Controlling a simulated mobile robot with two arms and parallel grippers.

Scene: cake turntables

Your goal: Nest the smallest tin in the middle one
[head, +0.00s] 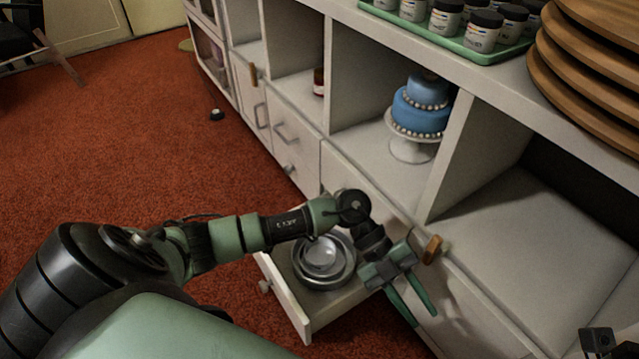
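Round silver tins sit one within another in an open drawer low in the cabinet. The smallest tin (320,251) shows as a bright disc inside the rims of the middle tin (342,268) and the largest tin (322,287). I cannot tell how deep each one sits. My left gripper (426,320) is to the right of the tins, beyond the drawer's side, pointing down and right. Its two green fingers are apart with nothing between them. My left forearm passes just above the tins' far edge. A dark part at the lower right corner (600,344) seems to be my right gripper; its fingers are hidden.
The open drawer's front (284,298) juts out over the red carpet. A wooden knob (432,249) is close to my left gripper. A blue tiered cake (420,110) stands on a white stand in a cubby. Wooden turntables (580,80) and a green tray (470,48) of jars are on top.

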